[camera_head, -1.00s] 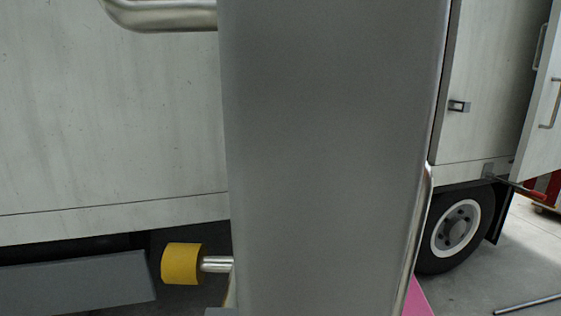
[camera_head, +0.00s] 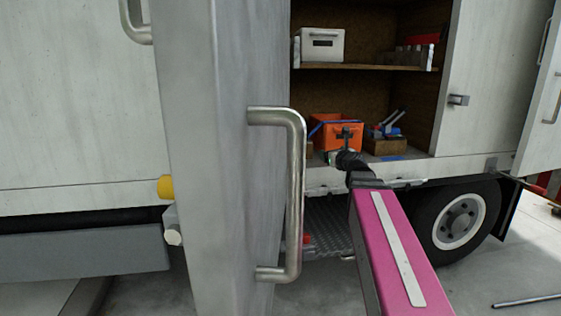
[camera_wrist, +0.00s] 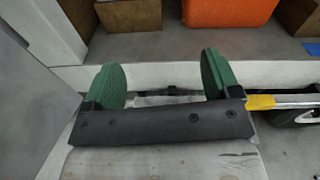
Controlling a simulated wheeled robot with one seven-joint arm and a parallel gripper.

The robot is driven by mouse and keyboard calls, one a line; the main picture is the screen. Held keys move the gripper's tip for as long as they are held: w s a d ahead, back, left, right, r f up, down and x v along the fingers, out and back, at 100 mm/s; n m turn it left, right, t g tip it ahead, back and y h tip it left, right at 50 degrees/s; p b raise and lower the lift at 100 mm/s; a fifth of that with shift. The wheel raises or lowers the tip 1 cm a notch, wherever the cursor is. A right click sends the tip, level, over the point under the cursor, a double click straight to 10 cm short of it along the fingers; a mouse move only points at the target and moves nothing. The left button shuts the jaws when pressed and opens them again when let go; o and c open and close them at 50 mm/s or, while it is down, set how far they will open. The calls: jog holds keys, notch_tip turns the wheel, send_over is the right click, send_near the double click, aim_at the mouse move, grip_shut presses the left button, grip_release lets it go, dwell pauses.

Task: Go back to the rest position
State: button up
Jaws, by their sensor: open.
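My gripper (camera_wrist: 160,80) is open, with two green finger pads set apart and nothing between them. It is in front of the truck's open compartment, near the lower sill (camera_wrist: 280,75). In the head view my pink arm reaches forward from the bottom right, and my gripper (camera_head: 338,158) looks small and dark near the orange bin (camera_head: 338,130). The grey truck door (camera_head: 215,130) stands swung out at left of centre, with its metal handle (camera_head: 297,190) facing right. My gripper is apart from the handle.
The compartment has a shelf (camera_head: 365,67) with a white box (camera_head: 321,45). The orange bin also shows in the wrist view (camera_wrist: 228,10). A wheel (camera_head: 460,215) is at lower right, and another open door (camera_head: 541,120) is at far right.

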jog(key=s+a+f+n+g, duration=0.2)
jog(key=s+f+n+g, duration=0.2)
jog(key=f+n, duration=0.55)
jog(key=s+a+f+n+g, duration=0.35)
jog(key=f+n, duration=0.35)
jog(key=f, duration=0.5)
jog(key=s+d+f+n+g+h, duration=0.2)
jog(key=s+f+n+g, duration=0.2)
jog(key=s+f+n, duration=0.4)
jog(key=s+d+f+n+g+h, duration=0.1)
jog(key=s+f+n+g, duration=0.4)
jog(key=f, duration=0.5)
jog(key=s+n, duration=0.2)
jog(key=s, duration=0.1)
jog(key=shift+d+n+h, duration=0.35)
jog(key=shift+d+h, duration=0.05)
